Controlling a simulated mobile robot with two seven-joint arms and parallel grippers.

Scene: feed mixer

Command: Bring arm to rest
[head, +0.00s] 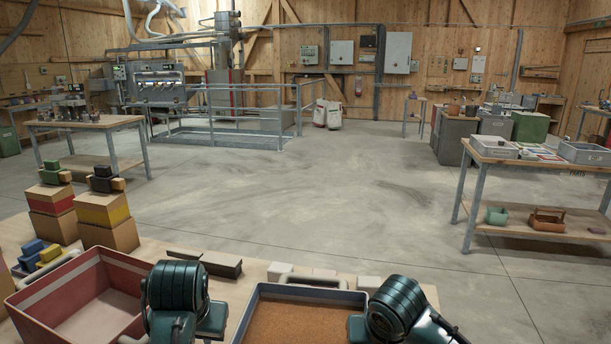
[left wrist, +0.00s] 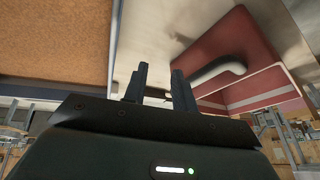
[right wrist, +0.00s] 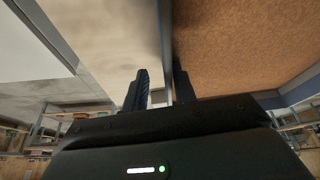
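My left arm's wrist (head: 178,290) hangs between a red bin (head: 40,290) and a blue-grey tray (head: 262,290) with a brown grainy filling. In the left wrist view, my left gripper (left wrist: 158,82) has its fingers apart with nothing between them, near the red bin's grey handle (left wrist: 218,70). My right arm's wrist (head: 395,305) hangs over the tray's right side. In the right wrist view, my right gripper (right wrist: 160,85) has its fingers apart and the tray's wall (right wrist: 165,30) shows between them; I cannot tell whether they touch it. The fingers are hidden in the head view.
Stacked cardboard-coloured boxes (head: 104,215) stand on the bench behind the red bin. A dark bar (head: 205,262) and small pale blocks (head: 368,283) lie along its far edge. A side table (head: 540,160) stands at right, another table (head: 92,123) at left. The floor between is clear.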

